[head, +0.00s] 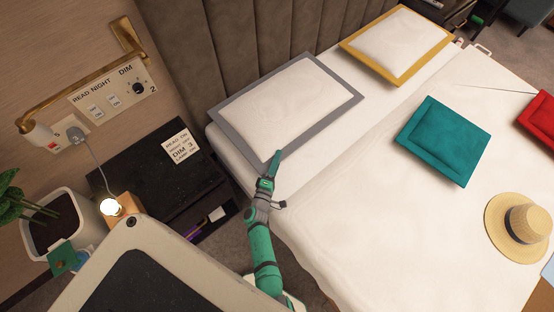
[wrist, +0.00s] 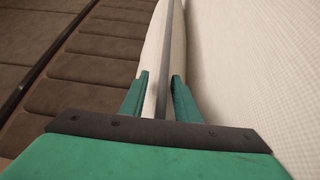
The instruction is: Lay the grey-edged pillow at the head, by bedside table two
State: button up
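The grey-edged pillow (head: 293,105), white with a broad grey border, lies on the bed at the headboard, on the side by the black bedside table (head: 125,175). The wall panel above that table bears a "2". My gripper (head: 275,160) is at the pillow's near edge. In the wrist view, the fingers of my gripper (wrist: 160,85) stand apart on either side of the pillow's thin grey edge (wrist: 166,60). White shows between the left finger and that edge, so the gripper looks open around it. Contact at the fingertips is hard to tell.
A yellow-edged pillow (head: 400,45) lies farther along the headboard (head: 245,45). A teal cushion (head: 442,140), a red cushion (head: 545,118) and a straw hat (head: 520,227) are on the bed. A lit bulb (head: 111,207) and a potted plant (head: 55,225) stand at left. The bed's near middle is bare.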

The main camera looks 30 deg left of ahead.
jog(key=shift+f, duration=0.6)
jog(key=shift+r, duration=0.25)
jog(key=shift+s, duration=0.35)
jog(key=v, duration=0.7)
jog(key=r+v, duration=0.1)
jog(key=v, duration=0.3)
jog(key=shift+s+d, duration=0.1)
